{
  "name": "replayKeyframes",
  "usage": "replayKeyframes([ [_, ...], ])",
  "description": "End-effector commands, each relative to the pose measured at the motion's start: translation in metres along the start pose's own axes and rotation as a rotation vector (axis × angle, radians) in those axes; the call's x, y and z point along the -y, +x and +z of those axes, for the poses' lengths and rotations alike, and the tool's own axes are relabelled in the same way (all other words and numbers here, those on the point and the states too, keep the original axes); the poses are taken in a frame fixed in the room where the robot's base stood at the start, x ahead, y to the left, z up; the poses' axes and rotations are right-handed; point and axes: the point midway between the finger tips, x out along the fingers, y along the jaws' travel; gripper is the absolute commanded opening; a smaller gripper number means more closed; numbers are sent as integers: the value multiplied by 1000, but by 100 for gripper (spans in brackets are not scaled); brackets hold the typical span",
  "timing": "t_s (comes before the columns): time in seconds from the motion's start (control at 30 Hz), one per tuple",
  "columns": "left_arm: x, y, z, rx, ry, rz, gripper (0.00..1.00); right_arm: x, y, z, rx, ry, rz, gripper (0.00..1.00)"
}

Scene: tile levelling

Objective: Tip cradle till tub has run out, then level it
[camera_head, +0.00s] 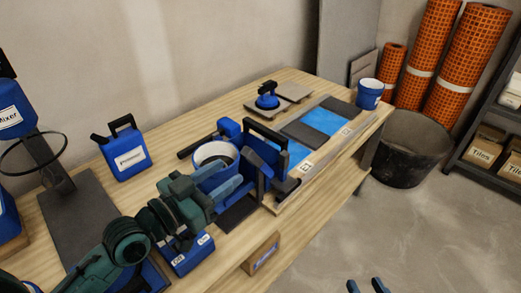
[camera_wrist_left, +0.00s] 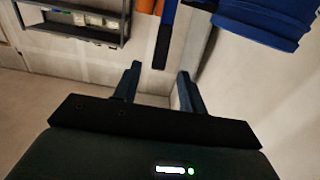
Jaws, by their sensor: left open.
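The tub (camera_head: 215,150), blue with a white rim, stands upright at the middle of the bench, with dark contents inside. Just right of it is the blue cradle (camera_head: 262,155) with a black handle bar on top. My left gripper (camera_head: 242,186) is open in front of the tub, its fingers beside the cradle. In the left wrist view its two fingers (camera_wrist_left: 158,82) are apart with nothing held. A dark and blue bar (camera_wrist_left: 163,40) shows beyond them, and a blue rounded body (camera_wrist_left: 265,22) at top right. My right gripper (camera_head: 366,286) is open and empty at the bottom edge.
A blue floor strip (camera_head: 321,121) with grey tiles lies right of the cradle. A suction lifter (camera_head: 268,98) and blue bucket (camera_head: 370,93) stand at the back. A primer jug (camera_head: 126,152) is left; an Off/On box (camera_head: 188,257) is in front. A black bin (camera_head: 402,150) stands right.

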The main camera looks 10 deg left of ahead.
Motion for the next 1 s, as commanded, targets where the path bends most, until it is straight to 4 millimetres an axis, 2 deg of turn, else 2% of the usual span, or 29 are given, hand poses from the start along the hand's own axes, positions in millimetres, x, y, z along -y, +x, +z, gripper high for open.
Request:
replayKeyframes([
  [0.1, 0, 28, -2, -6, -2, -2, 42, 0, 0, 0, 3, 1, -1, 36],
  [0.3, 1, 69, -1, -3, -3, -2, 42, 1, 1, 1, 6, 2, -2, 36],
  [0.5, 1, 96, 1, 1, -1, -2, 42, 1, 1, 1, 6, 2, -2, 36],
  [0.67, 0, 104, 1, 2, 0, -1, 42, 1, 1, 1, 5, 2, -2, 36],
  [0.93, 0, 105, 1, 3, 0, -1, 42, 1, 1, 1, 5, 2, -2, 36],
  [1.0, 0, 105, 1, 2, 0, -1, 36, 1, 1, 1, 5, 2, -1, 36],
])
